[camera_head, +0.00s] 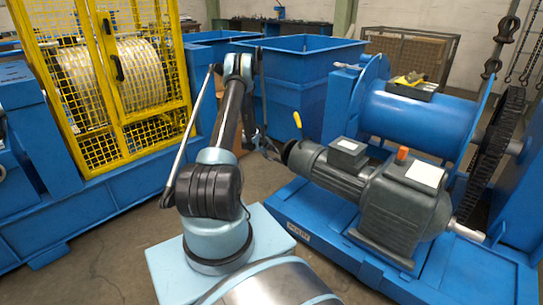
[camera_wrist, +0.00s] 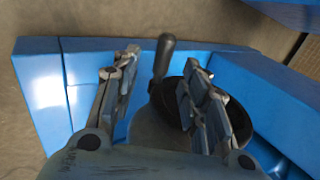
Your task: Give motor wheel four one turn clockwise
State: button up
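The grey motor (camera_head: 345,175) lies on the blue drive base, with a dark wheel (camera_head: 289,152) at its left end. In the wrist view the dark round wheel (camera_wrist: 238,118) is partly hidden behind the right finger, and a dark upright handle (camera_wrist: 164,57) stands at its left edge. My gripper (camera_wrist: 162,60) is open, its fingers either side of the handle in the picture; I see no contact with the handle. In the head view my gripper (camera_head: 262,143) is beside the wheel end of the motor, small and partly hidden. No number is readable on the wheel.
A yellow lever (camera_head: 298,120) rises above the motor's wheel end. A blue drum (camera_head: 420,120) with a large dark chain wheel (camera_head: 492,155) stands behind the motor. Blue bins (camera_head: 295,85) stand behind my arm, and a yellow cage (camera_head: 95,100) at left. Some floor (camera_head: 110,262) is clear.

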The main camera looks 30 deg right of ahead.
jog(key=v, duration=1.2)
dwell(0.3)
